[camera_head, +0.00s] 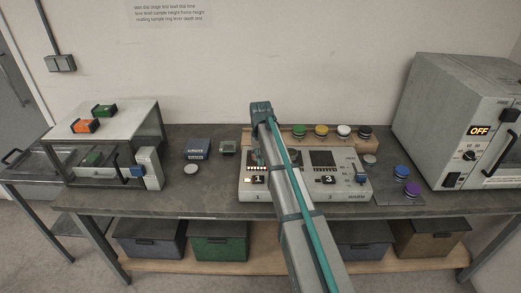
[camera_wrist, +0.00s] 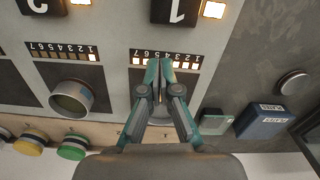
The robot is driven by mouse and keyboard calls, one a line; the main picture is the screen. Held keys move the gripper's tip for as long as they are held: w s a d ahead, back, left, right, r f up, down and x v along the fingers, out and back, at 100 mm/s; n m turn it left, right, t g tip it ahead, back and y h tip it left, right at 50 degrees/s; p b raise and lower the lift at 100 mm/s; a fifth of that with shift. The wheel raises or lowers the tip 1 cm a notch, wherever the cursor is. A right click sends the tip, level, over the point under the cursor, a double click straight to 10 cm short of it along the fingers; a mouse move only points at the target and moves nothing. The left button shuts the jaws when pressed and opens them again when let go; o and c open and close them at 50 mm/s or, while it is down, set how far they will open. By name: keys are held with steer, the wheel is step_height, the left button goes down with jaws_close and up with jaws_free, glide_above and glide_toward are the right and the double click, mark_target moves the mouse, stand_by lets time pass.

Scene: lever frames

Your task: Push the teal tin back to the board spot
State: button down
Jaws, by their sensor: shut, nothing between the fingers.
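My gripper (camera_wrist: 160,65) is shut and empty in the wrist view, its fingertips over a lit number row on the console (camera_wrist: 118,15). In the head view my arm covers much of the gripper. I cannot make out a clearly teal tin. A grey round shape behind my fingers is mostly hidden. A grey cylinder with a dull olive top (camera_wrist: 72,98) stands beside the gripper in the wrist view. The wooden board (camera_head: 283,134) at the console's back carries a green tin (camera_head: 299,131), a yellow tin (camera_head: 321,131), a white tin (camera_head: 343,130) and a black tin (camera_head: 365,132).
A blue box (camera_head: 197,148) and a small grey-green box (camera_head: 227,148) stand left of the console. A blue tin (camera_head: 401,172) and a purple tin (camera_head: 411,189) stand to its right, near a large oven (camera_head: 440,110).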

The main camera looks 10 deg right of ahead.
mark_target(261, 171)
step_height(261, 171, down, 3)
steer(key=shift+p, duration=0.35)
steer(key=shift+w+d+f+p, duration=0.1)
steer(key=shift+w+p, duration=0.3)
steer(key=shift+w, duration=0.65)
steer(key=shift+w+d+f+p, duration=0.1)
steer(key=shift+w+p, duration=0.3)
steer(key=shift+w, duration=0.6)
steer(key=shift+w, duration=0.1)
